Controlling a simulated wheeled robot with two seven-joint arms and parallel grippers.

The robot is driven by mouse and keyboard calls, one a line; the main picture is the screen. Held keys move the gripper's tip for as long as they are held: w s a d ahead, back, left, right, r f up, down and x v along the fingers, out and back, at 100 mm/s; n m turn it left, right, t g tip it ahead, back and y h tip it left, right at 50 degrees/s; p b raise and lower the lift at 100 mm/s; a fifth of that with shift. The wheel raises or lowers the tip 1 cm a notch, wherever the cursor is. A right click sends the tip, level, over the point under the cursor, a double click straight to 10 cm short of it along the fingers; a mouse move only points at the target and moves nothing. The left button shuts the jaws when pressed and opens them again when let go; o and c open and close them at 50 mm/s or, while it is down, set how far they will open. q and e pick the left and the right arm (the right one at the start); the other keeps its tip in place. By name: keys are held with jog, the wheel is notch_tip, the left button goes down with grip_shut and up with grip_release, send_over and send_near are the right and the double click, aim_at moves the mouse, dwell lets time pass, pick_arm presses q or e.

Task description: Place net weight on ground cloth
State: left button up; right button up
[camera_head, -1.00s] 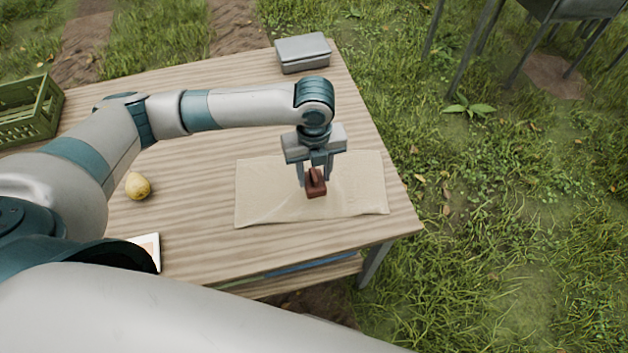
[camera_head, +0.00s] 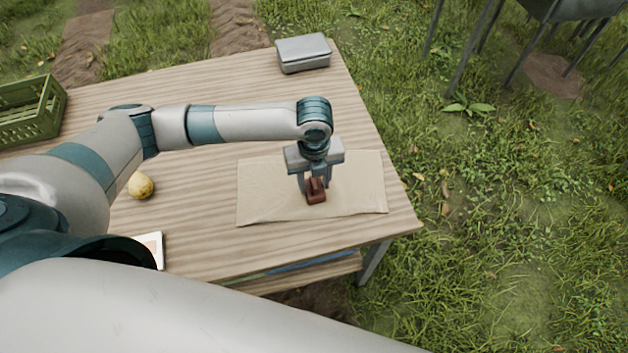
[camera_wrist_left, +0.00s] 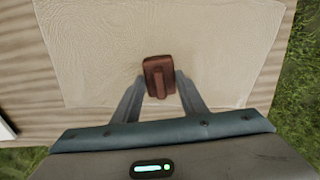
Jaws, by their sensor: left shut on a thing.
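The net weight is a small red-brown block (camera_head: 316,196) with a raised handle. My left gripper (camera_head: 315,186) points down over the cloth and is shut on the weight's handle. In the left wrist view the weight (camera_wrist_left: 159,78) sits between the two fingertips, with the cloth (camera_wrist_left: 90,50) around it. I cannot tell for sure whether the weight's underside touches the cloth. My right gripper is not in view.
A grey lidded box (camera_head: 303,53) stands at the table's far edge. A yellow pear (camera_head: 140,186) lies on the table left of the cloth. A green crate (camera_head: 30,112) is at the far left. The table's right edge is close to the cloth, with grass beyond.

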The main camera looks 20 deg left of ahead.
aim_at(315, 182)
pick_arm(q)
jog(key=shift+s+f, duration=0.5)
jog(key=shift+f, duration=0.1)
grip_shut()
jog(key=o, duration=1.3)
grip_release()
jog(key=shift+f, duration=0.1)
jog(key=shift+o, duration=0.4)
jog(key=shift+w+d, duration=0.1)
jog(key=shift+w, duration=0.2)
jog(key=shift+w+f, duration=0.1)
jog(key=shift+w, duration=0.1)
jog(key=shift+r, duration=0.2)
jog(key=shift+s+r, duration=0.1)
jog(key=shift+r, duration=1.1)
notch_tip(315, 182, up, 11)
jog(key=b, duration=0.3)
